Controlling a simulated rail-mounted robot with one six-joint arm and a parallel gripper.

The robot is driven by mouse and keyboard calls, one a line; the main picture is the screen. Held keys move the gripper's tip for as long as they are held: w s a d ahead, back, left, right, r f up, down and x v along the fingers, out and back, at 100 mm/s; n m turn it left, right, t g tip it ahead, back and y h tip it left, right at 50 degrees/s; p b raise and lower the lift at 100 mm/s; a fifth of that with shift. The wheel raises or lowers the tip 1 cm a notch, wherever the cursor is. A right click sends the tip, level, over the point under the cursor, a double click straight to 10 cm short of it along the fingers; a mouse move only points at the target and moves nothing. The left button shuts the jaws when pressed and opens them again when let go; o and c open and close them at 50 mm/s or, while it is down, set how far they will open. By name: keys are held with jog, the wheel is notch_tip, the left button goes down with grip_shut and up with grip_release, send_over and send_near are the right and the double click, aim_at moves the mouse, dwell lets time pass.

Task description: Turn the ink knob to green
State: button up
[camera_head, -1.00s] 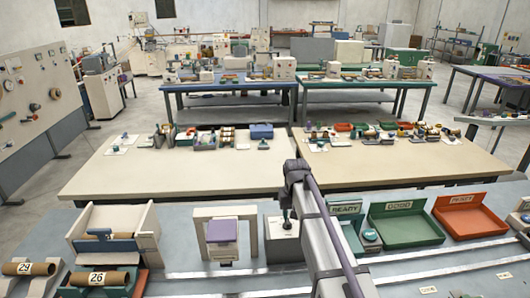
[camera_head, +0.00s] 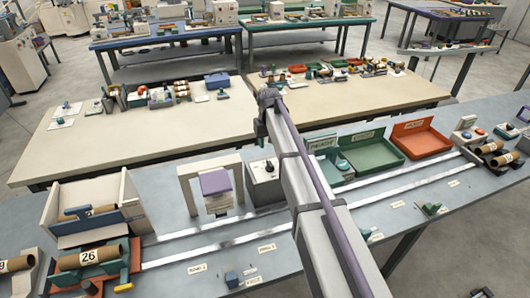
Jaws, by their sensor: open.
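A pale box with a small dark knob (camera_head: 268,165) on its top stands on the grey-blue bench, just left of my arm. I take this for the ink knob. Its pointer and any colour marks are too small to read. My gripper (camera_head: 261,131) hangs at the far end of my arm, small and dark, seen mostly from behind. It appears above and beyond the knob in the picture, apart from it, and holds nothing that I can see. My arm covers the area just right of the box.
A white frame with a purple-topped block (camera_head: 215,183) stands left of the box. A cradle with a roll marked 26 (camera_head: 88,256) is at the left. A green tray (camera_head: 371,152) and a red tray (camera_head: 420,138) lie to the right. Metal rails cross the bench.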

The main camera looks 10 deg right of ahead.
aim_at(270, 162)
jog(key=f+b, duration=1.1)
jog(key=shift+w+d+f, duration=0.1)
jog(key=shift+d, duration=0.3)
grip_shut()
